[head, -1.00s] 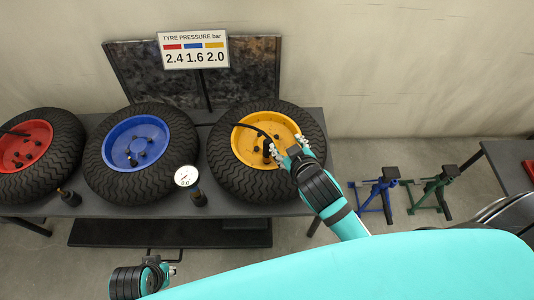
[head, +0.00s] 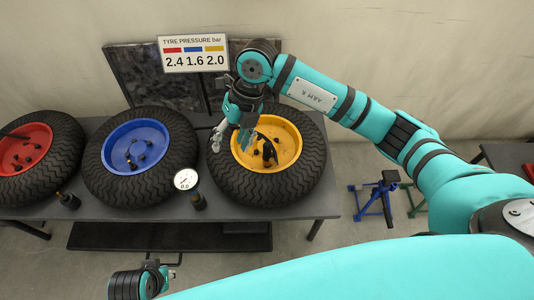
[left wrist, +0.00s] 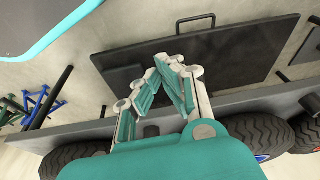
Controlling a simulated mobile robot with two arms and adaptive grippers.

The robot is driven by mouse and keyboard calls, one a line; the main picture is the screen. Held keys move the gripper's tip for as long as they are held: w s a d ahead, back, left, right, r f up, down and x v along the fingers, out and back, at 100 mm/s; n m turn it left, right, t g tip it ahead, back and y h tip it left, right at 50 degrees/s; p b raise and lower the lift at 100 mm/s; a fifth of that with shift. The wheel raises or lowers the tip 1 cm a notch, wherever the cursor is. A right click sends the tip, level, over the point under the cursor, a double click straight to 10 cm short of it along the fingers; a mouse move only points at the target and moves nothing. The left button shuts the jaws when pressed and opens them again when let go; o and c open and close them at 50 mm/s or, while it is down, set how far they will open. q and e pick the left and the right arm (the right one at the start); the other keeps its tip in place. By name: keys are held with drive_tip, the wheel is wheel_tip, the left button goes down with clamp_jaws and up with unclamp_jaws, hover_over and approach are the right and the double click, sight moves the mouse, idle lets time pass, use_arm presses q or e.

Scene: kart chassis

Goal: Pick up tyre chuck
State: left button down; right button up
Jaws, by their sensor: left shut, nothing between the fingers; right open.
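A black piece that looks like the tyre chuck (head: 268,153) stands at the hub of the yellow wheel (head: 289,137), with a short stretch of dark hose rising from it. My right gripper (head: 231,138) is open above the left side of the yellow wheel, left of the black piece and apart from it. My left gripper (head: 164,272) is low in front of the bench, away from the wheels. In the left wrist view its fingers (left wrist: 170,66) come together with nothing between them.
The bench (head: 323,190) also carries a blue wheel (head: 151,135), a red wheel (head: 38,148) and a round gauge (head: 186,180). A pressure sign (head: 193,54) stands behind. A blue stand (head: 377,196) is on the floor at right.

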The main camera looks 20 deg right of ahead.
sight(264, 146)
drive_tip(key=w+d+m+h, duration=0.1)
drive_tip(key=w+d+h, duration=0.25)
drive_tip(key=d, duration=0.45)
drive_tip(key=shift+t+h, duration=0.3)
drive_tip(key=shift+h, duration=0.25)
drive_tip(key=f, duration=0.3)
drive_tip(key=f+b, duration=0.1)
drive_tip(key=f, duration=0.2)
drive_tip(key=d+f+b, duration=0.1)
drive_tip(key=f, duration=0.3)
drive_tip(key=shift+s+f, duration=0.1)
drive_tip(key=shift+s, duration=0.25)
drive_tip(key=shift+f, duration=0.65)
drive_tip(key=f, duration=0.1)
drive_tip(key=f+b, duration=0.1)
drive_tip(key=f, duration=0.2)
drive_tip(key=shift+w+d+f+b, duration=0.15)
drive_tip(key=shift+d+f+b, duration=0.15)
drive_tip(key=shift+d+f, duration=0.1)
use_arm(q)
drive_tip(key=v, duration=0.8)
drive_tip(key=shift+w+t, duration=0.2)
drive_tip(key=shift+t, duration=0.1)
use_arm(e)
drive_tip(key=shift+r, duration=0.1)
clamp_jaws()
